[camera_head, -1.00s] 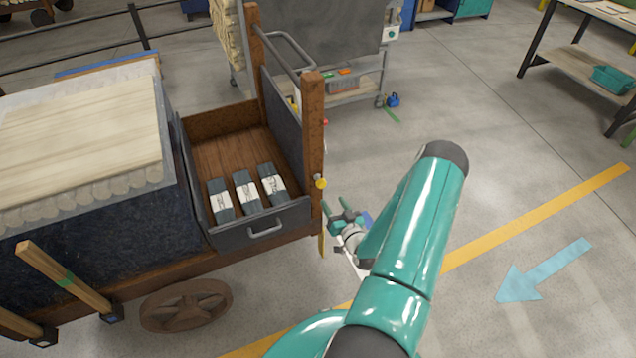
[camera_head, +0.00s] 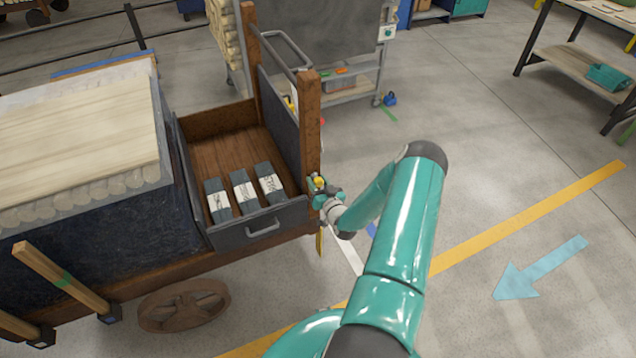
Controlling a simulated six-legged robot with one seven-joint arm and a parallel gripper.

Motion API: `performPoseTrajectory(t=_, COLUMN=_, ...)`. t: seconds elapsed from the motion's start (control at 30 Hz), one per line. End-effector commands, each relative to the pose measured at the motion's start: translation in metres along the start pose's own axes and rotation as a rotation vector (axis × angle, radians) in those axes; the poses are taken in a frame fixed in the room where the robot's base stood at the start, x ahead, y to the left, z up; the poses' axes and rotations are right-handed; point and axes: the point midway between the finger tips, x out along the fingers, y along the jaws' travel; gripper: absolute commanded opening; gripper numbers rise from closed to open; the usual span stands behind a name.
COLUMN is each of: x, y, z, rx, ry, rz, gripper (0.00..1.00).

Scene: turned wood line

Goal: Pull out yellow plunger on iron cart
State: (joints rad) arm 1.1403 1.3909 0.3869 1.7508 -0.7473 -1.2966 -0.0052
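The iron cart (camera_head: 120,243) stands at the left with a wooden corner post (camera_head: 308,130) at its near right end. The yellow plunger (camera_head: 319,182) is a small round knob on the outer side of that post. My gripper (camera_head: 318,187) is at the plunger, its green fingers close around or beside the knob. The fingers are small here and partly hide the knob's surroundings, so I cannot tell whether they are closed on it.
An open drawer (camera_head: 262,224) on the cart holds several dark banded blocks (camera_head: 244,190). A grey trolley (camera_head: 350,92) stands behind. A workbench (camera_head: 575,65) is at the upper right. The floor right of my arm is clear.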

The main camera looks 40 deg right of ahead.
Motion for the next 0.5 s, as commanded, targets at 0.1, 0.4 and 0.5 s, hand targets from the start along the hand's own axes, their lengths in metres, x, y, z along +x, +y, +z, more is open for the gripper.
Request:
performPoseTrajectory(t=0.1, x=0.000, y=0.000, z=0.000, rx=0.000, ry=0.000, rz=0.000, gripper=0.16)
performPoseTrajectory(t=0.4, x=-0.009, y=0.000, z=0.001, rx=0.000, ry=-0.002, rz=0.000, gripper=0.00)
performPoseTrajectory(t=0.5, x=-0.024, y=0.000, z=0.001, rx=-0.001, ry=-0.003, rz=-0.001, gripper=0.00)
